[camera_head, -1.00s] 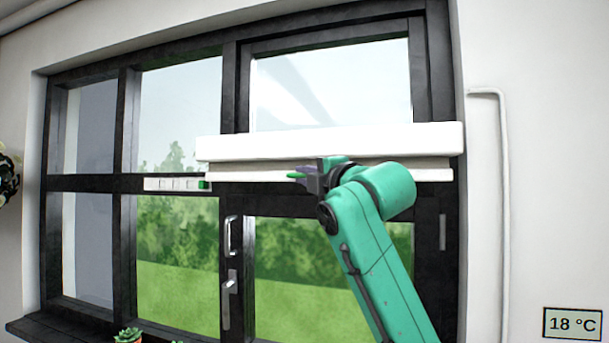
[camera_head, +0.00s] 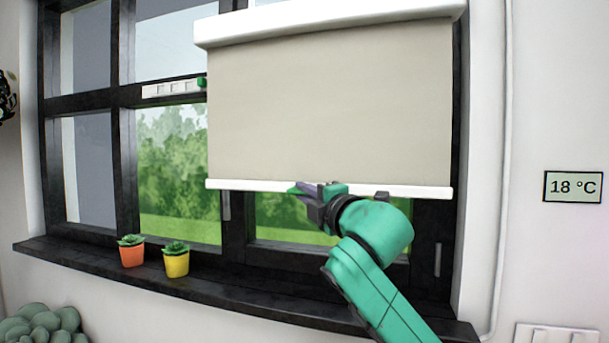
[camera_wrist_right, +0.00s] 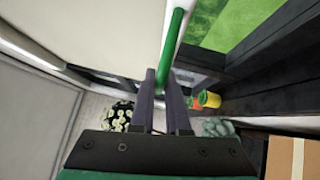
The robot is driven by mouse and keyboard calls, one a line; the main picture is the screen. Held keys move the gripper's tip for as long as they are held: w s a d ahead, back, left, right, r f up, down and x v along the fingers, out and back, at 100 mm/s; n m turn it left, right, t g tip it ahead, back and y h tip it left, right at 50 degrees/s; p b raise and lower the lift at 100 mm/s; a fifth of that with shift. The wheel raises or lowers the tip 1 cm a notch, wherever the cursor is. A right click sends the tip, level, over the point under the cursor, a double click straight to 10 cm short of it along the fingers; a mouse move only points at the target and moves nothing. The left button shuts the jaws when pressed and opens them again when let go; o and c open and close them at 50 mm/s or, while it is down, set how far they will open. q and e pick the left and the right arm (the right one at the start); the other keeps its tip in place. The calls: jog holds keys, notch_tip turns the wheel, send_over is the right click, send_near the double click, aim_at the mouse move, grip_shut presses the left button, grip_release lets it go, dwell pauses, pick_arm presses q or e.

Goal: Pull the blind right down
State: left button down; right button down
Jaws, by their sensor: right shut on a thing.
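The blind (camera_head: 330,105) is a beige sheet hanging from a white housing (camera_head: 330,22) over the right part of the window. Its white bottom bar (camera_head: 240,185) hangs above the sill, with a strip of glass showing below it. My right gripper (camera_head: 303,191) is at the middle of the bottom bar. In the wrist view my right gripper (camera_wrist_right: 163,88) is shut on a green handle (camera_wrist_right: 175,40) fixed to the bar. My left gripper is not in view.
A dark sill (camera_head: 200,283) runs below the window. An orange pot (camera_head: 132,256) and a yellow pot (camera_head: 176,264) with plants stand on its left part, clear of the blind. A display (camera_head: 573,187) reading 18 °C is on the right wall.

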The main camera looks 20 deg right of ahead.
jog(key=shift+a+f+b, duration=0.1)
jog(key=shift+f+b, duration=6.2)
jog(key=shift+f, duration=6.45)
jog(key=shift+f, duration=0.1)
jog(key=c, duration=0.9)
grip_release()
jog(key=shift+s, duration=0.1)
